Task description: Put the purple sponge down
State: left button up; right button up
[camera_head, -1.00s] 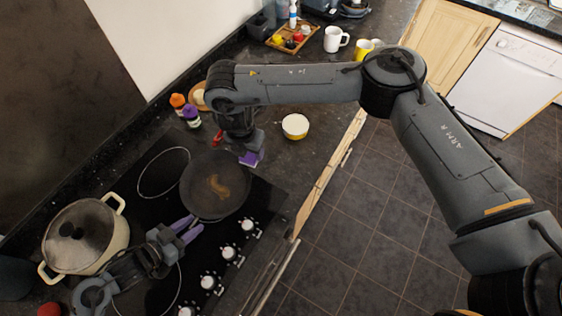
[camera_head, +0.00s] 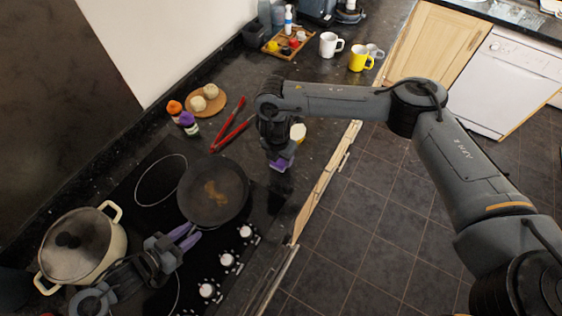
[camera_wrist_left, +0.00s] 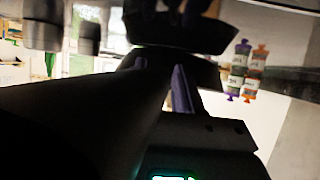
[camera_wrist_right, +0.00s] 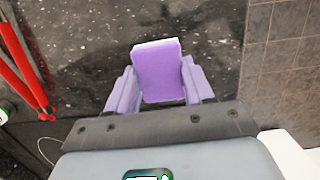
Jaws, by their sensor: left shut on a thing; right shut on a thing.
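The purple sponge (camera_wrist_right: 157,68) is upright between the lilac fingers of my right gripper (camera_wrist_right: 158,88) in the right wrist view. In the head view my right gripper (camera_head: 279,158) is shut on it above the dark counter, right of the pan and near the front edge. I cannot tell whether the sponge (camera_head: 281,164) touches the counter. My left gripper (camera_head: 188,236) is at the near side of the dark frying pan (camera_head: 213,192), shut on what looks like its handle. That grip is dark and mostly hidden in the left wrist view.
Red tongs (camera_head: 232,127) lie left of my right gripper. A lidded cream pot (camera_head: 80,248) stands on the hob's left. Mugs, a tray, a round board and two small bottles stand farther back. Counter around the sponge looks clear.

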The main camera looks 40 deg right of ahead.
aim_at(281, 163)
jog(key=shift+f, duration=1.8)
jog(key=shift+f, duration=0.2)
jog(key=o, duration=1.1)
jog(key=shift+r, duration=0.15)
jog(key=r, duration=0.3)
jog(key=a+r, duration=0.1)
jog(key=r, duration=0.6)
jog(key=shift+s+a, duration=0.2)
jog(key=shift+s, duration=0.1)
jog(key=shift+s+a+r, duration=0.1)
jog(key=shift+a+r, duration=0.05)
jog(key=shift+r, duration=0.85)
